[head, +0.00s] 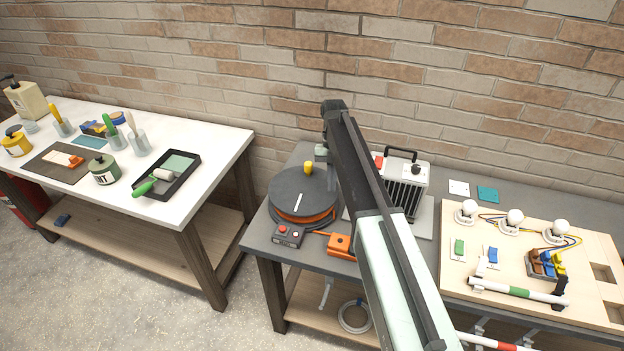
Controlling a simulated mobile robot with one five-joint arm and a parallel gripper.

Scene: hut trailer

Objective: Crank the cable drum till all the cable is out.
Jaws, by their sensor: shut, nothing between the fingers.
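The cable drum (287,188) stands on the left part of the grey bench. It has a dark round top with a white stripe and a yellow crank knob (308,168) near its far edge. Orange cable (304,218) shows wound under the top. A short orange cable end runs out at the right front to an orange block (341,246). My gripper (321,161) is small in view behind the drum's far edge, left of my forearm. It is shut and empty, apart from the knob as far as I can see. Its fingertips are hard to make out.
A small dark box with buttons (288,236) sits before the drum. A finned grey unit with a handle (405,185) stands right of my forearm. A wooden board with bulbs (455,266) lies farther right. A white table (225,145) with painting tools is at left, across a gap.

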